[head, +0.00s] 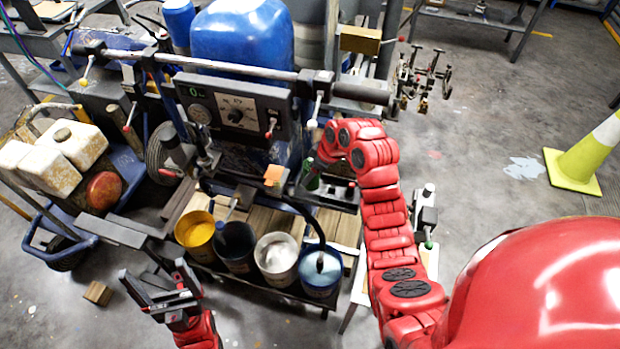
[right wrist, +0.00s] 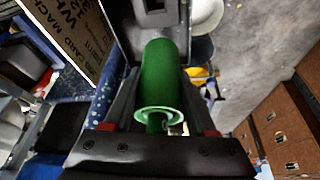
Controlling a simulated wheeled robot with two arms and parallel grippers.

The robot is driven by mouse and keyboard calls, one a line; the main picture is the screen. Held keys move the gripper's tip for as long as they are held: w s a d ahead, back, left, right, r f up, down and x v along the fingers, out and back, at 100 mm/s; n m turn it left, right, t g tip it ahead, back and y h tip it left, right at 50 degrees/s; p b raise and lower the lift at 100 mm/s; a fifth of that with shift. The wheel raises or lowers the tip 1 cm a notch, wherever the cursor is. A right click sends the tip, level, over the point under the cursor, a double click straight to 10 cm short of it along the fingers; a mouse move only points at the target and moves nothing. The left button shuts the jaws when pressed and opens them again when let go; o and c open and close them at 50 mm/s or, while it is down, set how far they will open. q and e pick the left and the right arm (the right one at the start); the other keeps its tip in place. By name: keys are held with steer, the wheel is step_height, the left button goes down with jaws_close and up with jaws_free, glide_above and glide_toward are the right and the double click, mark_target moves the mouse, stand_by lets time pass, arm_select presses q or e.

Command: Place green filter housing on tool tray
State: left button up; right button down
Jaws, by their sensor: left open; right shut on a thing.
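The green filter housing (right wrist: 160,70) is a green cylinder with a pale rim at its near end. It lies between the fingers of my right gripper (right wrist: 160,95), which is shut on it. In the head view a small part of the green housing (head: 312,180) shows beside a dark tray-like ledge (head: 338,196) on the machine; my red right arm hides most of that spot. I cannot tell if this ledge is the tool tray, or whether the housing touches it. My left gripper (head: 165,298) is open and empty, low at the left, in front of the machine.
Several paint buckets, among them a yellow one (head: 197,232) and a blue one (head: 320,270), stand on the machine's low deck. A blue tank (head: 240,45) and a control box (head: 238,112) rise behind.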

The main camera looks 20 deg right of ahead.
steer(key=shift+w+a, duration=0.25)
steer(key=shift+w, duration=0.1)
steer(key=shift+f+p, duration=0.25)
steer(key=shift+p, duration=0.1)
step_height(320, 180, down, 3)
steer(key=shift+p, duration=0.75)
steer(key=shift+f, duration=0.1)
steer(key=c, duration=0.7)
jaws_free()
steer(key=shift+f+b, duration=0.1)
steer(key=shift+b, duration=0.2)
steer(key=o, duration=0.5)
